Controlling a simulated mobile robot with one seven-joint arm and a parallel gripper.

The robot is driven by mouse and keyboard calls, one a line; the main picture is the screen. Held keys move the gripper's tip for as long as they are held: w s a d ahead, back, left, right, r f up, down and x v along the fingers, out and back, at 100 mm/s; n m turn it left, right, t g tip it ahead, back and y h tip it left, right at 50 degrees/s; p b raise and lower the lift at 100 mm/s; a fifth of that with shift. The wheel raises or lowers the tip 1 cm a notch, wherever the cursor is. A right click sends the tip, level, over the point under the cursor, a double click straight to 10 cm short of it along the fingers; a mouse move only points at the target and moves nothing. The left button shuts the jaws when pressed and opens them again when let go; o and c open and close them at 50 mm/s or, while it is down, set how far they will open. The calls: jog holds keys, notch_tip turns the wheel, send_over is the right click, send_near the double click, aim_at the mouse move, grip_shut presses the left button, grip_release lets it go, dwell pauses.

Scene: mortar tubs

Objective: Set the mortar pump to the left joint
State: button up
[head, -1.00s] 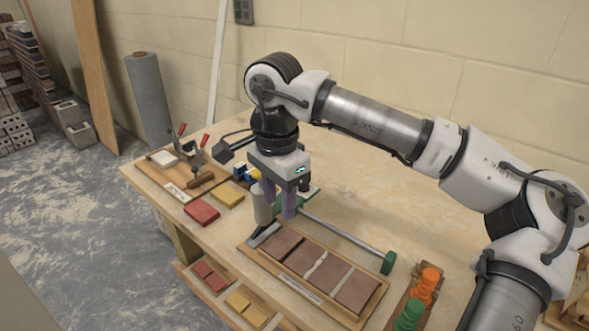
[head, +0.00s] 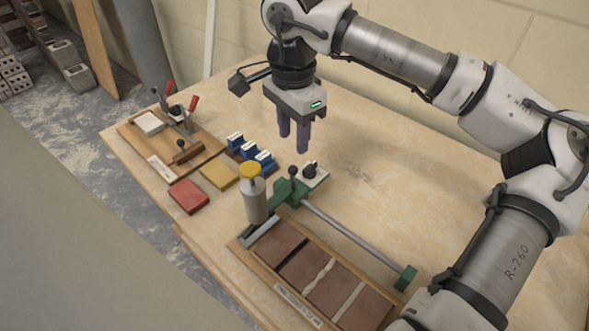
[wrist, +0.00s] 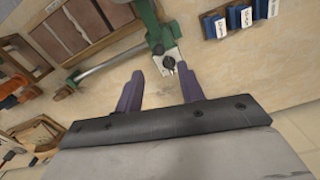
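The carriage also shows in the wrist view (wrist: 150,25). The pump is by the left end of the tile board (head: 374,312). The board's left joint (head: 292,249) is a dark gap; the middle joint (head: 319,275) has a lumpy white bead; the right joint (head: 347,301) is pale and even. My gripper (head: 293,143) is open and empty, above and behind the carriage. A black knob (head: 310,168) lies beneath it.
Blue blocks with white labels (head: 250,151) stand left of the carriage. A wooden board (head: 133,133) with clamps is at the far left. The table behind the rail is clear.

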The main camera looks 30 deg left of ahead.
aim_at(293, 169)
notch_tip(293, 169, down, 12)
jog(key=shift+f+p, duration=0.1)
jog(key=shift+p, duration=1.15)
grip_shut()
